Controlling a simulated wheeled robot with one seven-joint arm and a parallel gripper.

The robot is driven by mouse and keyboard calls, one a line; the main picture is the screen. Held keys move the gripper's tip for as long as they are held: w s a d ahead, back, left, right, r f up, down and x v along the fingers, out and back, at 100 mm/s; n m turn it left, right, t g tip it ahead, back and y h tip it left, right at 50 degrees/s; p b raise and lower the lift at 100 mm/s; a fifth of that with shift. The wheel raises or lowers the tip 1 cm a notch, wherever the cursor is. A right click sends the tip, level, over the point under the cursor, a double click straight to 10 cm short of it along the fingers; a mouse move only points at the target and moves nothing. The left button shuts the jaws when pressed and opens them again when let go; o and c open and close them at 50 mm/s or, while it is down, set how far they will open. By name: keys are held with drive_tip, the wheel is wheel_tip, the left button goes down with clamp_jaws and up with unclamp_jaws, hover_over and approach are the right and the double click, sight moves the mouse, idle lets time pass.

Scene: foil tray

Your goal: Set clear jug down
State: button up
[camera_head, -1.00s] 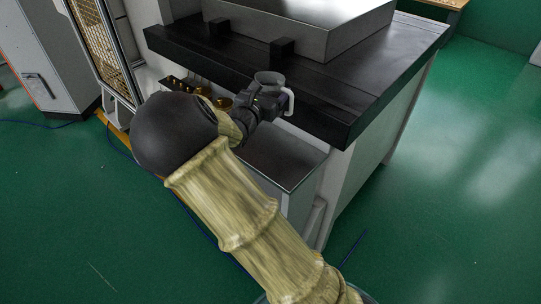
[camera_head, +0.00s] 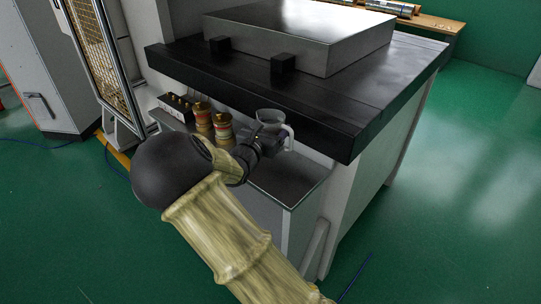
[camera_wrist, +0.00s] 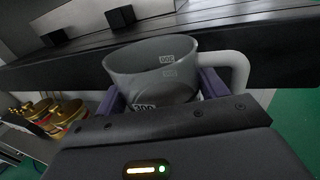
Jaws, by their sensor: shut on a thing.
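The clear jug (camera_head: 269,116) looks smoky grey, with an open rim and a pale handle (camera_head: 289,137) on its right. My gripper (camera_head: 272,139) is shut on it and holds it roughly upright, below the black worktop's front edge and over the lower grey shelf. In the wrist view, the jug (camera_wrist: 140,62) sits between the two purple fingers of my gripper (camera_wrist: 160,93), with printed volume marks on its wall. The gripper body hides the jug's base, so I cannot tell whether it touches the shelf.
The lower shelf (camera_head: 290,178) has clear room at its right end. Gold-topped jars (camera_head: 222,125) stand on it left of the jug, with a small rack (camera_head: 176,106) beyond them. The thick black worktop (camera_head: 330,120) overhangs behind, carrying a big metal block (camera_head: 330,50).

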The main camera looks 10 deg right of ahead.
drive_tip(key=shift+f, duration=1.85)
drive_tip(key=shift+f, duration=1.9)
drive_tip(key=shift+f, duration=0.2)
drive_tip(key=o, duration=1.1)
drive_tip(key=shift+s+r, duration=0.1)
